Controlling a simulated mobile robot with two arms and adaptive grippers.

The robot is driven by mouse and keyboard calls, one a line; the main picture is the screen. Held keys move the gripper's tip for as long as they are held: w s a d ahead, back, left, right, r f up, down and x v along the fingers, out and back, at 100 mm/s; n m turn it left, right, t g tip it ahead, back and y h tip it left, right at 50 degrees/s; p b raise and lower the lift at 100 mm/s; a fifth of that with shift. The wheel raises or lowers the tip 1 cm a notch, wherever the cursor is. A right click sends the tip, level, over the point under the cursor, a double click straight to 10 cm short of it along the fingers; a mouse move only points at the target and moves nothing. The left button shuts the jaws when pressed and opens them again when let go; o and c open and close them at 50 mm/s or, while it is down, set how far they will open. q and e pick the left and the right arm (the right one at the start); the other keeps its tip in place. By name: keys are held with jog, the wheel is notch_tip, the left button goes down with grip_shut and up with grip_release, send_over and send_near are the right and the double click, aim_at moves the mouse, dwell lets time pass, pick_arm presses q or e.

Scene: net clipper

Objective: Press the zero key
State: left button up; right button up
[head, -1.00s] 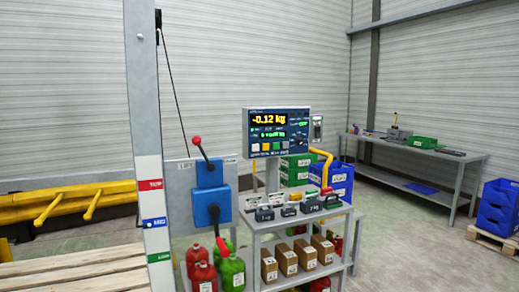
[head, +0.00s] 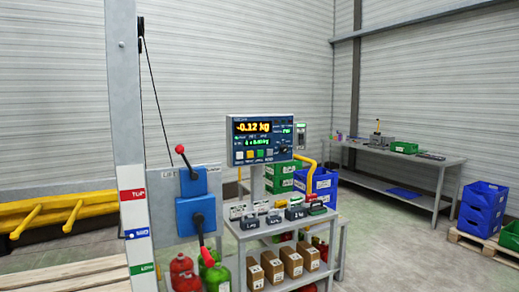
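The weighing indicator (head: 262,138) is a dark blue panel on a post above a grey shelf cart, at the centre of the head view. Its display (head: 252,127) reads -0.12 kg in yellow, with smaller green text below and to the right. A row of small keys (head: 252,154) runs along its lower edge, white, yellow and others. The key labels are too small to read, so I cannot tell which one is the zero key. Neither of my grippers is in view.
The grey cart (head: 283,225) holds several weights on top and brown boxes (head: 272,267) below. Left of it stand blue lever boxes (head: 195,214) and a grey post (head: 128,100). A workbench (head: 400,160) and blue crates (head: 482,208) are at the right. Floor between is clear.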

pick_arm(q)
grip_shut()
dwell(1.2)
